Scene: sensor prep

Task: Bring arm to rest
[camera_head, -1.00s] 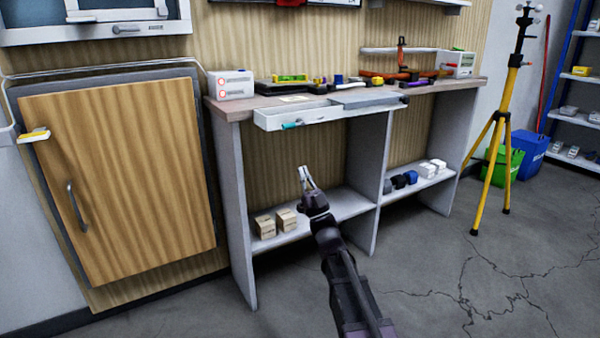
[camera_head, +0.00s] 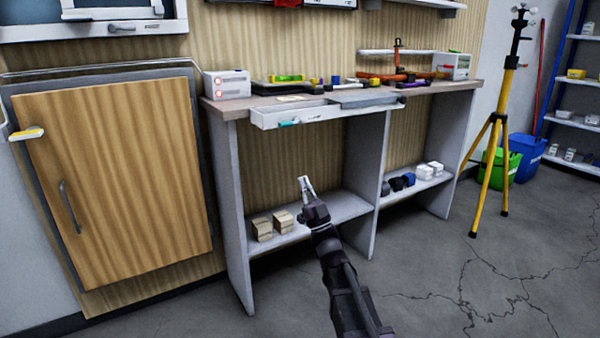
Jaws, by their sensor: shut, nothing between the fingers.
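My gripper (camera_head: 305,184) is at the end of my arm, in the middle of the head view. It points up and away, in front of the open left bay of the workbench (camera_head: 225,108). Its fingers are shut and hold nothing. It appears below the open drawer (camera_head: 345,106) and to the right of two wooden blocks (camera_head: 272,227) on the lower shelf. My arm reaches in from the bottom edge of the picture. The gap between the gripper and the shelf is hard to judge.
The open drawer sticks out from the worktop above my gripper. A divider panel (camera_head: 369,190) stands to its right. A yellow tripod (camera_head: 495,130) and a green bin (camera_head: 508,165) are at the right. A wooden door (camera_head: 115,180) is at the left. The floor in front is clear.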

